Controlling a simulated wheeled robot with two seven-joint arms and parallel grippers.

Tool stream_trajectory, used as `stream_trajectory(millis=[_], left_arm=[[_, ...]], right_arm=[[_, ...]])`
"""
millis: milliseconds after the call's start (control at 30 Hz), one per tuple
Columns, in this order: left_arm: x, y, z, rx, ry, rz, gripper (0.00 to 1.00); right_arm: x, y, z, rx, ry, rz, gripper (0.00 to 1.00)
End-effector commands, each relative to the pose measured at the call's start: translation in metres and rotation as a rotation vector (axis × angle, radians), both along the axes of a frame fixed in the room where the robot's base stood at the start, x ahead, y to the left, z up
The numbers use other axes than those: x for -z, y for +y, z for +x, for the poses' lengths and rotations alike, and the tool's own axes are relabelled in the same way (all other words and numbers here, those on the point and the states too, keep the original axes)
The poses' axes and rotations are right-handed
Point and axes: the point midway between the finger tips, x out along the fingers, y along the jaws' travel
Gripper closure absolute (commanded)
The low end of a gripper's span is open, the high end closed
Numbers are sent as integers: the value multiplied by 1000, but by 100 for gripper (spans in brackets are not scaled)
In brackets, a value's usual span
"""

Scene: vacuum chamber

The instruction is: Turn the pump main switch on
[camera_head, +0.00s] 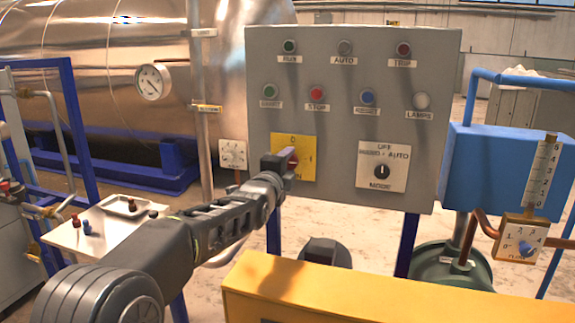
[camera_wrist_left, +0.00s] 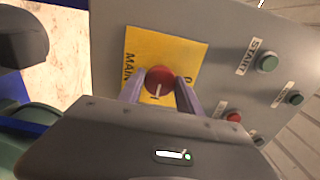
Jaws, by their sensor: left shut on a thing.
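The pump main switch is a red rotary knob (camera_wrist_left: 159,80) on a yellow plate (camera_head: 307,151) at the lower left of the grey control panel (camera_head: 325,100). In the left wrist view the knob sits between the two fingers of my left gripper (camera_wrist_left: 160,90), which is shut on it. A pale line marks the knob's face. In the head view the left gripper (camera_head: 285,163) reaches the plate from the left and hides part of the knob and of the lettering. My right gripper is not in view.
The panel also carries several push buttons and lamps, and a black mode selector (camera_head: 381,171) right of the yellow plate. A yellow box (camera_head: 400,296) lies in front below. A blue box with a flow gauge (camera_head: 525,240) stands at right, and a white tray (camera_head: 95,235) at left.

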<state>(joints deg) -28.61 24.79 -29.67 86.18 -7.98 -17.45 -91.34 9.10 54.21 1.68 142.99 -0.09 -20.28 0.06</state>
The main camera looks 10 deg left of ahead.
Motion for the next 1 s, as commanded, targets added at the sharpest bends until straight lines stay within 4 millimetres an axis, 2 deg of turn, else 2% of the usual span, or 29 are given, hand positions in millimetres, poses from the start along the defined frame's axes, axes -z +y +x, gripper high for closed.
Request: stream_trajectory(millis=[100,133,367,733,867,1000], left_arm=[[1,0,0,1,1,2,99],[1,0,0,1,1,2,57],[1,0,0,1,1,1,38],[0,-1,-5,1,-1,0,37],[1,0,-18,2,-2,-1,37],[0,1,-41,3,-4,-3,37]], right_arm=[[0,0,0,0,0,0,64],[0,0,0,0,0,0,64],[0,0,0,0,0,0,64],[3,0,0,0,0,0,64],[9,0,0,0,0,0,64],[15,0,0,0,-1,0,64]])
